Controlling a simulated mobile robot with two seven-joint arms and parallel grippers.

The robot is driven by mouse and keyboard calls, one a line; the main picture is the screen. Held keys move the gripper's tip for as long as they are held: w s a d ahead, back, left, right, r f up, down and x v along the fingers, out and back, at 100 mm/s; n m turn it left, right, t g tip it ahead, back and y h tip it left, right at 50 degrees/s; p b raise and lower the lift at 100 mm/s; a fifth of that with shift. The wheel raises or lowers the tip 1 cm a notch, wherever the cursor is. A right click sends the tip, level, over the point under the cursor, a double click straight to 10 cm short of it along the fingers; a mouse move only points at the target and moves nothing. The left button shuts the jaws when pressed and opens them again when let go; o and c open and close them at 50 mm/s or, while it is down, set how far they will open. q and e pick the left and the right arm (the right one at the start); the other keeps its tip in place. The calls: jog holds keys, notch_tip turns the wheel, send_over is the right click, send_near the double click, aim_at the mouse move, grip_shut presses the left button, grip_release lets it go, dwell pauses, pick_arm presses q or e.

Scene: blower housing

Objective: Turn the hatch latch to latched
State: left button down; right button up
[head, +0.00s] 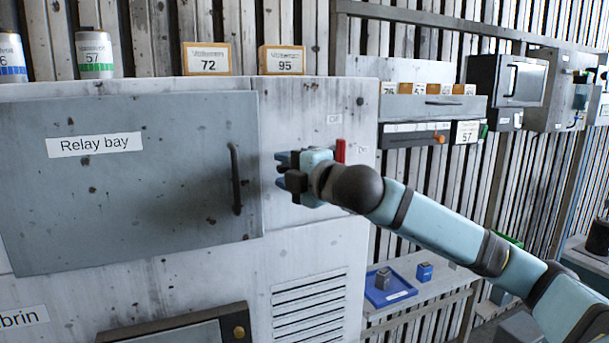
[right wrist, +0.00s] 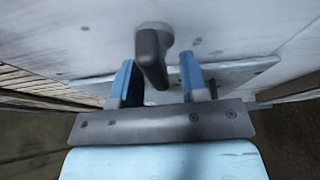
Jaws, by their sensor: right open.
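The closed hatch (head: 150,205), labelled "Relay bay", has a dark vertical handle (head: 236,180) near its right edge. My right gripper (head: 283,172) is in front of the pale cabinet face just right of the hatch, fingers open and pointing left. In the right wrist view, a dark lever on a round base (right wrist: 152,58) shows between the open fingers (right wrist: 160,78); I cannot tell whether they touch it. A red upright piece (head: 340,150) shows behind the gripper, beside two small labels too small to read. The gripper hides the panel behind it. My left gripper is out of view.
Boxes marked 72 (head: 206,59) and 95 (head: 283,60) and cans (head: 95,53) stand on the cabinet top. Vent slots (head: 308,308) lie below my arm. A low shelf at right holds a blue tray (head: 378,302).

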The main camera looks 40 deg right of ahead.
jog(key=s+d+b, duration=0.2)
jog(key=s+b, duration=0.3)
jog(key=s, duration=0.8)
jog(key=shift+d+b, duration=0.15)
jog(key=shift+b, duration=0.15)
jog(key=w+a+f+m+g+y, duration=0.1)
jog(key=w+a+f+m, duration=0.15)
jog(key=f, duration=0.85)
jog(key=w+a+f+m+g, duration=0.1)
jog(key=w+f+m, duration=0.15)
jog(key=f, duration=0.85)
jog(key=w+a+f+m+g+y, duration=0.1)
jog(key=w+a+f+m, duration=0.15)
jog(key=f, duration=0.95)
jog(key=s+a+f+m+g, duration=0.1)
jog(key=s+a+f+m, duration=0.2)
jog(key=s+f, duration=0.4)
jog(key=s+a+f+m+g+h, duration=0.1)
jog(key=s+a+f+m, duration=0.2)
jog(key=s+f, duration=0.4)
jog(key=s+a+f+m+g, duration=0.1)
jog(key=s+a+f+m, duration=0.2)
jog(key=f, duration=1.3)
jog(key=s+a, duration=0.2)
jog(key=s, duration=0.2)
jog(key=shift+s+a+f+g+h, duration=0.25)
jog(key=shift+s+f+g+h, duration=0.05)
jog(key=shift+f+g, duration=0.1)
